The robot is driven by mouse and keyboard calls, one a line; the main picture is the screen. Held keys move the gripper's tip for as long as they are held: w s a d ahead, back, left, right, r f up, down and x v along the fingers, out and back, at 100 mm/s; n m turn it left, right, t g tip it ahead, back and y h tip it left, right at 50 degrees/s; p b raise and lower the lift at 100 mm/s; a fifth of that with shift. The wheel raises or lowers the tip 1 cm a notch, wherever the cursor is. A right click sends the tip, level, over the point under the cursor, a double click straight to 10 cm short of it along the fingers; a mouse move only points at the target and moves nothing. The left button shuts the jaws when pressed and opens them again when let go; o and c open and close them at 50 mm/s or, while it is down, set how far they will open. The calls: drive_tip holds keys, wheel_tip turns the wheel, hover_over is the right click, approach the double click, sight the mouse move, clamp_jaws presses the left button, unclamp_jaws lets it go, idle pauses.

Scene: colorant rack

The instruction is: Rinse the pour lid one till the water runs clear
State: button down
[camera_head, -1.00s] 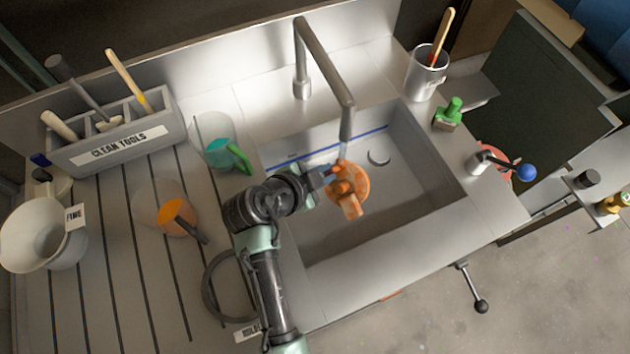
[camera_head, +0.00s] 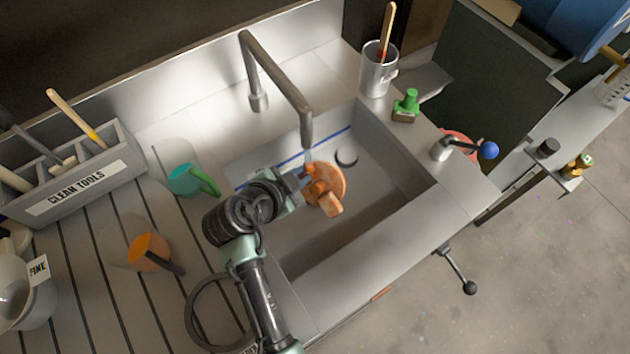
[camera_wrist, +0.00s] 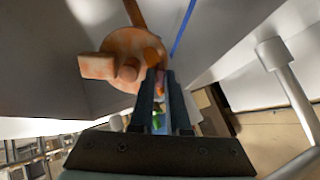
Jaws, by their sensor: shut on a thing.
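The pour lid (camera_head: 328,187) is an orange round piece with a blocky spout, held in the sink (camera_head: 385,205) just under the tap outlet (camera_head: 306,140). My gripper (camera_head: 303,177) is shut on it from the left side. In the wrist view the lid (camera_wrist: 128,62) shows pale with orange-red stains, in front of my gripper's fingers (camera_wrist: 160,95). An orange-brown streak (camera_wrist: 135,12) shows beyond it. Water at the outlet is hard to make out in the head view. The blue-knobbed lever (camera_head: 488,150) stands on the right rim.
A green-topped brush (camera_head: 406,104) and a metal can (camera_head: 377,75) stand behind the sink's right side. The sink front is clear.

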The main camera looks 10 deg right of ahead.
drive_tip(key=shift+d, duration=0.55)
drive_tip(key=shift+a, duration=0.15)
drive_tip(key=shift+a, duration=0.45)
drive_tip(key=shift+d, duration=0.2)
drive_tip(key=shift+d, duration=0.4)
drive_tip(key=shift+a+b, duration=0.15)
drive_tip(key=shift+b, duration=0.15)
drive_tip(key=shift+a, duration=0.5)
drive_tip(key=shift+d, duration=0.25)
drive_tip(key=shift+d, duration=0.4)
